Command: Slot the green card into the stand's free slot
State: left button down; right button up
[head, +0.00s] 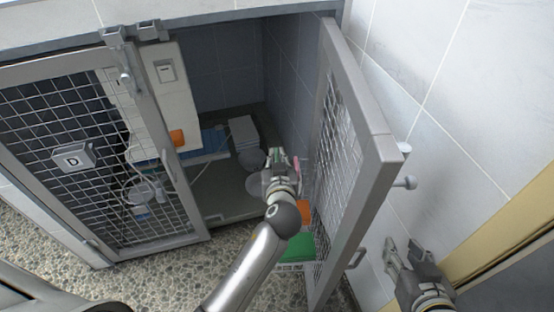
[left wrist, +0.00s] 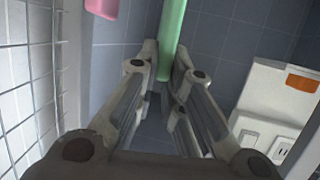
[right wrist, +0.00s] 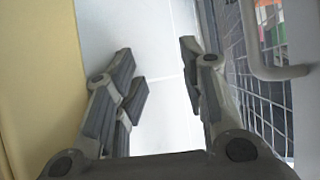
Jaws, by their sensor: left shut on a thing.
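My left gripper (head: 278,160) is inside the open kennel, left of the mesh door. In the left wrist view its fingers are shut on a narrow green strip (left wrist: 174,35), which looks like the green card seen edge-on and sticks out beyond the fingertips. A pink piece (left wrist: 103,8) shows at the upper left of that view, apart from the fingers; a small pink piece shows beside the gripper in the head view (head: 296,163). I cannot make out the stand or its free slot clearly. My right gripper (head: 414,262) is open and empty outside the door; its fingers are apart in the right wrist view (right wrist: 160,70).
The open mesh door (head: 365,190) stands right of my left arm. Green (head: 298,248) and orange (head: 305,211) items show low by it. A white box with a switch (head: 166,72) hangs at the kennel's left.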

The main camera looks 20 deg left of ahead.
jog(key=shift+w+r, duration=0.2)
jog(key=shift+r, duration=0.05)
pick_arm(q)
jog(key=shift+f+b, duration=0.35)
pick_arm(e)
jog(key=shift+w+a+r+t+y, duration=0.15)
jog(key=shift+w+a+r+t, duration=0.15)
jog(key=shift+r+t, duration=0.2)
jog(key=shift+w+a+r+t+y, duration=0.15)
jog(key=shift+w+r+t, duration=0.25)
jog(key=shift+r, duration=0.1)
pick_arm(q)
jog(key=shift+f+b, duration=0.6)
jog(key=shift+f, duration=0.05)
pick_arm(e)
jog(key=shift+w+a+r+t+y, duration=0.25)
jog(key=shift+r+t, duration=0.25)
jog(key=shift+r, duration=0.3)
jog(key=shift+w+a+r+t+y, duration=0.1)
jog(key=shift+w+r+t, duration=0.35)
jog(key=shift+r, duration=0.4)
jog(key=shift+w+a+r+t+y, duration=0.15)
jog(key=shift+w+a+r+t, duration=0.1)
jog(key=shift+r+t, duration=0.45)
